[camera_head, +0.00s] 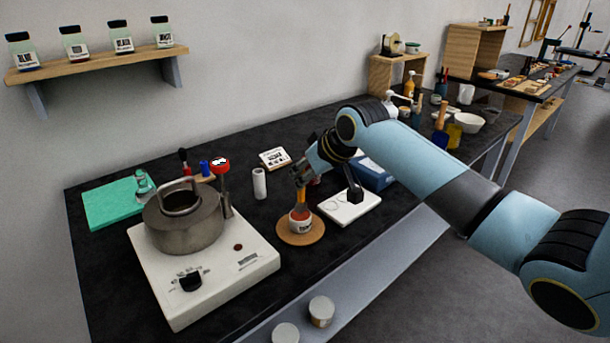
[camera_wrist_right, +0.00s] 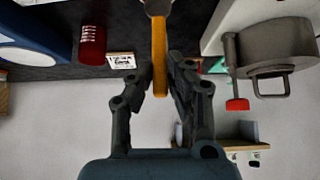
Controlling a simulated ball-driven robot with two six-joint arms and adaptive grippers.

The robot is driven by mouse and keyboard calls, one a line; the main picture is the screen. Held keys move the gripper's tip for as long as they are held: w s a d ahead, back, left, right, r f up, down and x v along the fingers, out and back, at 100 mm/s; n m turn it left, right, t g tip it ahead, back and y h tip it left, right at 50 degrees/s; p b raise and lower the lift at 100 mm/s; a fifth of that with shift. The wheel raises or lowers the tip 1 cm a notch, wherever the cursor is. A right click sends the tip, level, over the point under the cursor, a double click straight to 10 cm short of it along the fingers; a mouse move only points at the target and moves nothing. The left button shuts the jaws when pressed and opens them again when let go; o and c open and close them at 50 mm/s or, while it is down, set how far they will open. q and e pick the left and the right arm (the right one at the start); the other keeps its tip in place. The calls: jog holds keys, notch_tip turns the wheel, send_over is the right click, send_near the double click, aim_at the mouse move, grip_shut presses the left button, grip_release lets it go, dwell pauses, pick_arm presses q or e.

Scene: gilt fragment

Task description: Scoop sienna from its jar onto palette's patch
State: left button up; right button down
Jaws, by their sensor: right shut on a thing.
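My right gripper (camera_head: 299,178) is shut on the orange handle of a scoop (camera_head: 300,200). The handle also shows between the fingers in the right wrist view (camera_wrist_right: 159,60). The scoop points down, its lower end at the mouth of a small labelled jar (camera_head: 300,224); whether its tip is inside cannot be told. The jar stands on a round wooden coaster (camera_head: 301,239). A white palette (camera_head: 345,212) with circle outlines lies right of the jar, partly hidden by my arm. My left gripper is not in view.
A hotplate (camera_head: 190,295) with a metal pot (camera_head: 183,228) stands left of the jar. A white cylinder (camera_head: 259,183) and a card (camera_head: 273,158) are behind it. A blue box (camera_head: 372,172) is beyond the palette.

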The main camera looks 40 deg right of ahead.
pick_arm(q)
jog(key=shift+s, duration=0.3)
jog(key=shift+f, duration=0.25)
pick_arm(e)
jog(key=shift+f, duration=0.5)
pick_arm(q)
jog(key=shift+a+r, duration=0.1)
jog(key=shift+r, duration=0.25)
pick_arm(e)
jog(key=shift+s+f, duration=0.1)
dwell(1.6)
pick_arm(q)
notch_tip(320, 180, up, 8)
jog(key=p, duration=0.7)
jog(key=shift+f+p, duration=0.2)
jog(key=shift+p, duration=0.2)
pick_arm(e)
notch_tip(320, 180, up, 7)
